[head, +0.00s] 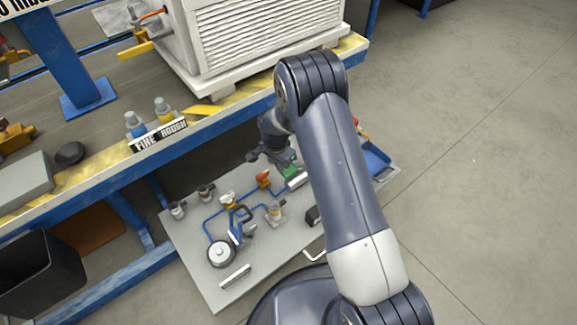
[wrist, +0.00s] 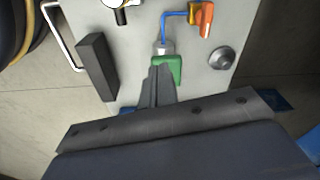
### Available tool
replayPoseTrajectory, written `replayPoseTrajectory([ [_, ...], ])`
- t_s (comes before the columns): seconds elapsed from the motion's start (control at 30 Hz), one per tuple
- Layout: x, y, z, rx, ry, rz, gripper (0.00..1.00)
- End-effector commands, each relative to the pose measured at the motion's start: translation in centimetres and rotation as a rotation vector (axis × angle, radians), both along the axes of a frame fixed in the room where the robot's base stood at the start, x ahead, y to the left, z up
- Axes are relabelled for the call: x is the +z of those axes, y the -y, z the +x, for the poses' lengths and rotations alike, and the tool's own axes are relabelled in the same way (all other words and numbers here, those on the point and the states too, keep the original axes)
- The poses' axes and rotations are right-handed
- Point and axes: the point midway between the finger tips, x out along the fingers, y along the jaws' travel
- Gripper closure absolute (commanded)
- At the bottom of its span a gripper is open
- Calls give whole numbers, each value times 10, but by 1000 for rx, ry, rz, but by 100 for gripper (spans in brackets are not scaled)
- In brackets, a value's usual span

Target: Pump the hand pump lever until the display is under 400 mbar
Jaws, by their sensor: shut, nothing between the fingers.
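A grey panel (head: 205,285) carries blue tubing, a round white gauge (head: 221,254) and small fittings. A green part (head: 290,172) sits at the end of a pale cylinder (head: 298,180); the green part (wrist: 170,70) also shows in the wrist view, where blue tubing meets the cylinder. I cannot tell for sure which part is the pump lever. My gripper (wrist: 160,72) is shut and empty, with its fingertips at the green part; contact is unclear. A black box (wrist: 97,66), perhaps the display, stands left of it. No pressure reading is legible.
An orange valve (wrist: 206,20) and a silver knob (wrist: 222,59) are close to the fingers. A white handle (wrist: 60,35) rises at the panel edge. A workbench (head: 120,165) with a white crate (head: 260,40) overhangs behind. The floor at right is clear.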

Motion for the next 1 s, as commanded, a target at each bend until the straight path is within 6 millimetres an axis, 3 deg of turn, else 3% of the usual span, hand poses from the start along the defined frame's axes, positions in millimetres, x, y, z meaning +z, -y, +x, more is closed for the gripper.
replayPoseTrajectory([
  [0.1,23,-1,-1,0,1,1,100],
  [0.27,35,-2,-3,0,0,0,100],
  [1.0,37,-3,-3,0,0,0,100],
])
